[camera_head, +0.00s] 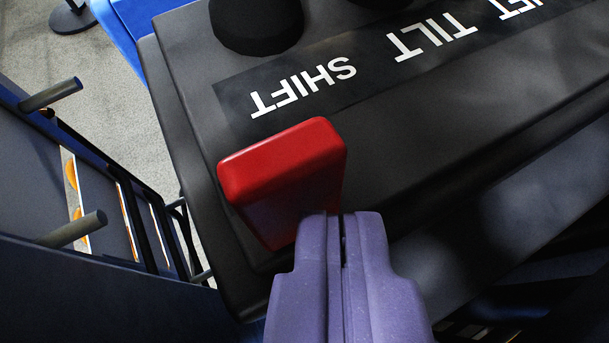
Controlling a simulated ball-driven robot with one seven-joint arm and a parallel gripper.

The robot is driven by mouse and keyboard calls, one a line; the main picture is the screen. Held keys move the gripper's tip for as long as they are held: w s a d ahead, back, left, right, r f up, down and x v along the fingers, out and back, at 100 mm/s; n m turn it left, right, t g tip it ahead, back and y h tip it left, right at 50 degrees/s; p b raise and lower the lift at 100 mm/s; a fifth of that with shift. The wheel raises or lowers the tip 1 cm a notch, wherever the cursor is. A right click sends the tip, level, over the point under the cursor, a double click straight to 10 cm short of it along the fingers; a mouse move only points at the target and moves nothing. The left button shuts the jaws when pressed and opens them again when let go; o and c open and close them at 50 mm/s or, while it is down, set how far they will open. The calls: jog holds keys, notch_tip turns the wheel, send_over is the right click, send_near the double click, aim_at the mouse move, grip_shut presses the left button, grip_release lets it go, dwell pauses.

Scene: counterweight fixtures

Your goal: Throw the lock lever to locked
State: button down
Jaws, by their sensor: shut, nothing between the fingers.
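A red block-shaped handle (284,160), which looks like the lock lever, stands at the near left corner of a dark console (430,165). My gripper (341,222) is shut, with its two purple fingers together and nothing between them. Its tips are at the right lower side of the red handle in the picture and overlap its edge. I cannot tell whether they touch it. The lever's base is partly hidden, and no locked or unlocked marking shows.
The console carries white labels reading SHIFT (303,88), TILT (436,38) and SHIFT again. A black knob (256,22) stands beyond the first label. At left, a dark rack has grey pegs (74,229) sticking out. Grey floor (112,105) shows between rack and console.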

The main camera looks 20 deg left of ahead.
jog(key=shift+w+a+b, duration=0.35)
jog(key=shift+w+a, duration=0.6)
dwell(1.5)
jog(key=shift+s+d+p, duration=0.8)
jog(key=shift+s+d, duration=0.55)
jog(key=shift+s, duration=0.15)
jog(key=shift+d, duration=0.1)
jog(key=s+d+p, duration=0.2)
jog(key=s+d, duration=0.1)
jog(key=shift+s+d, duration=0.15)
jog(key=shift+s, duration=0.1)
